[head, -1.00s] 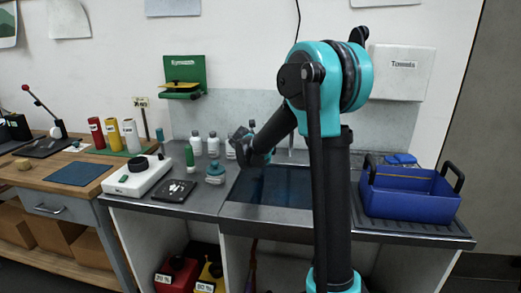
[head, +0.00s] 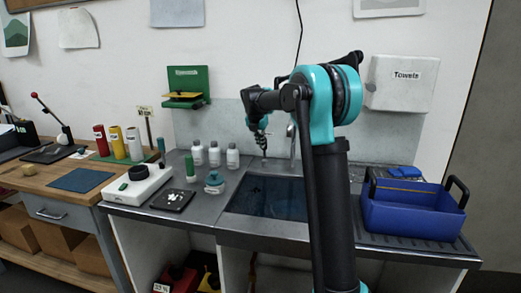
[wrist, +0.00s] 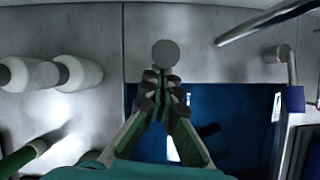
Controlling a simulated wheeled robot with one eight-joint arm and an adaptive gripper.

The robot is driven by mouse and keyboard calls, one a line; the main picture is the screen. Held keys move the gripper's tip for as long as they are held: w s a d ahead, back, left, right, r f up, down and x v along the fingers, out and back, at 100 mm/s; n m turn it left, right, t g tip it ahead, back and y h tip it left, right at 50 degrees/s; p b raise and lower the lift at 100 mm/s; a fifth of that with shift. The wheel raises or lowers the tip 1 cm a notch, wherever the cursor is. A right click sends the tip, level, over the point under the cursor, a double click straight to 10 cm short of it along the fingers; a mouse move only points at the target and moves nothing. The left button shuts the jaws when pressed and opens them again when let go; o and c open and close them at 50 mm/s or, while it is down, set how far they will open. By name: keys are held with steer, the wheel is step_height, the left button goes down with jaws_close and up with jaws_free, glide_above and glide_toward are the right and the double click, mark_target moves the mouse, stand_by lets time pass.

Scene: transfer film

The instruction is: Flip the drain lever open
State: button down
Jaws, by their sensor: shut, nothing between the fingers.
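My gripper (head: 259,125) points down above the back edge of the sink (head: 228,208). In the wrist view my gripper (wrist: 162,76) has its fingers together and empty. A round grey disc (wrist: 166,53) shows just beyond the fingertips, over the sink's back ledge. It may be the top of the drain lever; whether the fingers touch it I cannot tell. In the head view a thin upright stem (head: 264,153) shows below my gripper, at the back of the sink. Dark blue water (wrist: 205,112) lies in the basin.
The faucet (head: 293,142) rises right of my gripper; its spout (wrist: 262,22) crosses the wrist view's upper right. White bottles (head: 214,154) stand left of the sink. A teal-topped container (head: 214,182) is at the front left. A blue caddy (head: 410,212) stands on the right.

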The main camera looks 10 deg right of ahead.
steer(key=shift+w+d+r, duration=0.25)
steer(key=shift+w+r, duration=0.05)
steer(key=shift+w, duration=0.35)
steer(key=shift+w+d+r, duration=0.2)
steer(key=shift+w+r, duration=0.05)
steer(key=shift+w, duration=0.5)
steer(key=shift+s+a, duration=0.25)
steer(key=shift+s, duration=0.15)
steer(key=v, duration=1.1)
steer(key=shift+s+a, duration=0.35)
steer(key=shift+a, duration=0.1)
